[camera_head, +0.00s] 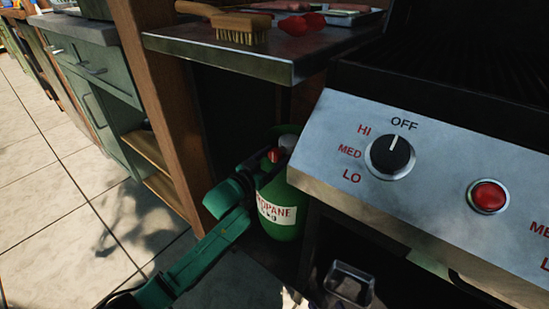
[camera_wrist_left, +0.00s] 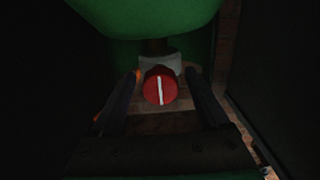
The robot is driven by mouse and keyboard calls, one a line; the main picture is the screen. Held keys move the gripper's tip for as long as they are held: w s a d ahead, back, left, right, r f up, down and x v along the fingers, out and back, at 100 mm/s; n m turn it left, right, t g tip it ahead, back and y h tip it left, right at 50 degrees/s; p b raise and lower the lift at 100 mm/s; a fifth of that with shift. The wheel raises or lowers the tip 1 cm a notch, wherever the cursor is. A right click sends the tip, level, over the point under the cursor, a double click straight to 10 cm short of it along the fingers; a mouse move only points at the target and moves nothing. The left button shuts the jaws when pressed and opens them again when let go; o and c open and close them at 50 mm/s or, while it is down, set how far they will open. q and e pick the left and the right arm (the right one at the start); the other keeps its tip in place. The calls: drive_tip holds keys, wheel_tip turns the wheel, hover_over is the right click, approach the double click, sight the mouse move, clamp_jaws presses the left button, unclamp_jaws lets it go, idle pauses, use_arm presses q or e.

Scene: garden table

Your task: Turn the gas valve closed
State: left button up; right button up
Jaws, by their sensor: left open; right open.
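The green propane bottle (camera_head: 281,222) stands under the side shelf, left of the grill. Its red valve knob (camera_head: 274,155) shows near the bottle's top, partly covered by my left gripper (camera_head: 264,166). In the left wrist view the round red knob (camera_wrist_left: 160,88) faces the camera, with a white line running nearly upright across it. The fingers of my left gripper (camera_wrist_left: 163,80) are open, one on each side of the knob, with dark gaps between. Whether they touch it cannot be told.
The grill panel (camera_head: 330,150) has a black dial (camera_head: 391,155) marked OFF at its top and a red button (camera_head: 488,196). The metal side shelf (camera_head: 250,60) overhangs the bottle and holds a brush (camera_head: 240,28). A wooden post (camera_head: 160,90) stands close on the left.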

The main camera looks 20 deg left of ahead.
use_arm(q)
clamp_jaws()
